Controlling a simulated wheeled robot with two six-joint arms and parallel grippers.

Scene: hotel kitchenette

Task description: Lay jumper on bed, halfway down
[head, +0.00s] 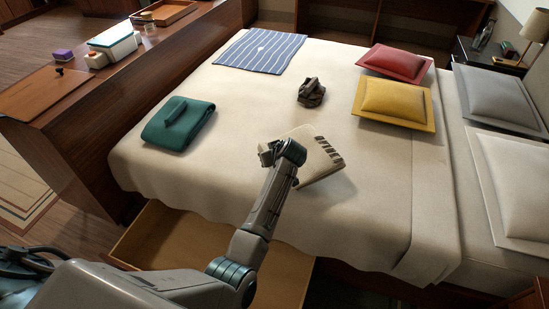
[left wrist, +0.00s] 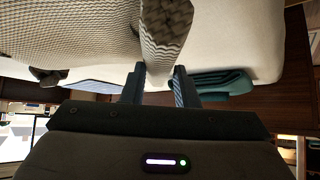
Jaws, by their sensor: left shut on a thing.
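A beige folded knit (head: 316,158) with a row of dark bars along its right edge, which I take for the jumper, is at my left gripper (head: 268,152), over the near middle of the bed (head: 225,100). In the left wrist view, the left gripper (left wrist: 160,72) is shut on a patterned fold of the jumper (left wrist: 165,30). The arm covers part of it in the head view. A shadow lies by its lower edge; I cannot tell how much of it touches the bed. My right gripper is not in view.
A teal folded cloth (head: 178,123) lies left of the jumper, with a grey crumpled item (head: 311,93) and a striped cloth (head: 260,51) farther back. Red (head: 395,62) and yellow (head: 393,103) cushions lie right. A wooden drawer (head: 165,245) stands open below the bed's near side.

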